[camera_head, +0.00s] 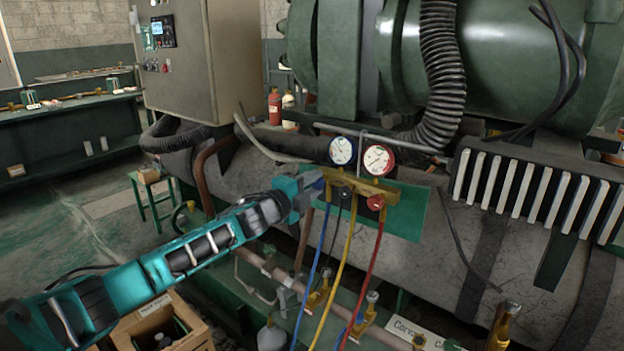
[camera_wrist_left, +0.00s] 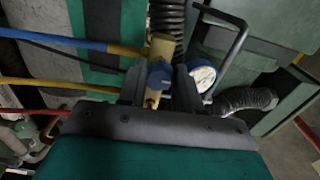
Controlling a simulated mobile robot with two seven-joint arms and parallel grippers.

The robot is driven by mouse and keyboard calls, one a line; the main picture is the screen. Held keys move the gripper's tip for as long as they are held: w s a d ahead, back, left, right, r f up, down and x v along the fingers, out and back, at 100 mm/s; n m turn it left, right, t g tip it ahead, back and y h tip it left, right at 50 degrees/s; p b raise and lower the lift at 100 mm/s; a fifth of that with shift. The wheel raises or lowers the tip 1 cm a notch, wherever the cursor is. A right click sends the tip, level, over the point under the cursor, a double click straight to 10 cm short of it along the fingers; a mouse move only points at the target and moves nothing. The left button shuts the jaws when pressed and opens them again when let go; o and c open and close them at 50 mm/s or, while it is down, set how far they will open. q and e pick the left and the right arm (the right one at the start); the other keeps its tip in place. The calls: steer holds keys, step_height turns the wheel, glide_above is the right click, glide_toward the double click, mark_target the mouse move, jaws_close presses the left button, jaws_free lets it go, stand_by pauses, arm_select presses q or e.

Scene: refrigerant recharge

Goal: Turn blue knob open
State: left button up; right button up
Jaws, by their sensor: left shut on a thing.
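The blue knob (camera_wrist_left: 160,74) sits on the left end of the brass manifold (camera_head: 362,189), under the blue-rimmed gauge (camera_head: 342,150). My left gripper (camera_head: 310,188) reaches it from the left and is shut on it. In the left wrist view the two dark fingers (camera_wrist_left: 160,88) stand on either side of the knob. In the head view the fingers hide most of the knob. My right gripper is in neither view.
A red gauge (camera_head: 379,160) and a red knob (camera_head: 376,202) are on the manifold's right. Blue, yellow (camera_head: 346,250) and red hoses hang below it. A green plate (camera_head: 412,212) is behind. Green pipes and a wooden crate (camera_head: 160,322) stand below.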

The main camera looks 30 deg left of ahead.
arm_select(q)
steer(key=shift+n+p, duration=0.4)
steer(key=shift+n, duration=0.5)
steer(key=o, duration=1)
steer(key=shift+o, duration=0.2)
steer(key=shift+s, duration=0.1)
steer(key=s+a, duration=0.1)
steer(key=s, duration=1.1)
steer(key=shift+s+b, duration=0.3)
steer(key=shift+b, duration=0.05)
